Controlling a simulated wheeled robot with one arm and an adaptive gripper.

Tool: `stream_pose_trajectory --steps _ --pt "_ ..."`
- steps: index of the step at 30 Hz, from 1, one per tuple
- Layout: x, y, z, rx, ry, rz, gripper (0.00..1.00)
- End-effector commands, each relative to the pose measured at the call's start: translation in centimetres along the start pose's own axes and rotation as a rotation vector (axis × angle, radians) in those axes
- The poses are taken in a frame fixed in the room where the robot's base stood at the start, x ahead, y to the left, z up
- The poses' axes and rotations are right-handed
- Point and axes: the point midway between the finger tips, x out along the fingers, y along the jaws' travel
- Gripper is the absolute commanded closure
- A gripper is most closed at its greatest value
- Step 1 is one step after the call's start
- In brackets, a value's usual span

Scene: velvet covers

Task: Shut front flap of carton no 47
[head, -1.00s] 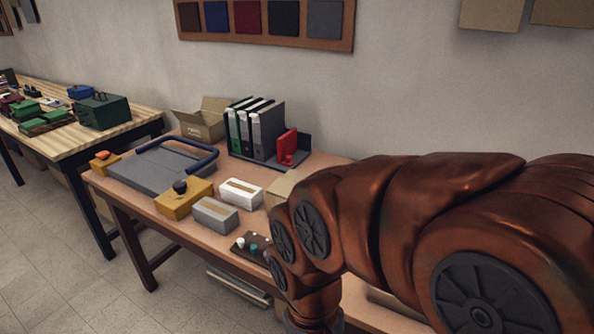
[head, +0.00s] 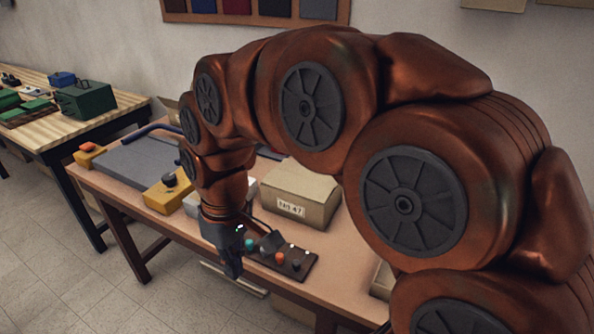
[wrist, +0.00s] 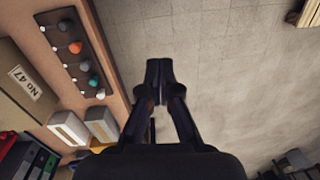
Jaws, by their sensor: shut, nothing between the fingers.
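Carton no 47 (head: 297,215) is a tan cardboard box on the brown table, with a white "No 47" label on its front. Its top looks flat and light, partly behind my arm; I cannot tell how its front flap lies. In the wrist view the carton (wrist: 12,58) is at the left edge, partly cut off. My gripper (head: 233,270) points down at the table's front edge, left of and in front of the carton, apart from it. In the wrist view my gripper (wrist: 159,72) is shut and empty above the floor.
A dark board with several coloured knobs (head: 287,263) lies in front of the carton. A yellow box (head: 166,193) and a grey board (head: 135,160) are to the left. White and grey boxes (wrist: 68,128) show in the wrist view. Floor is clear before the table.

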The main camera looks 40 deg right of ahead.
Motion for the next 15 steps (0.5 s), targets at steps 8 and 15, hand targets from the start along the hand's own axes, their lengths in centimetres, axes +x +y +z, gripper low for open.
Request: stream_pose_trajectory --steps 8,15 --pt "-5.2 8.8 -7.8 -0.106 0.134 -0.015 1.0" --pt "-8.2 19.8 -10.7 -0.132 0.233 0.012 1.0"
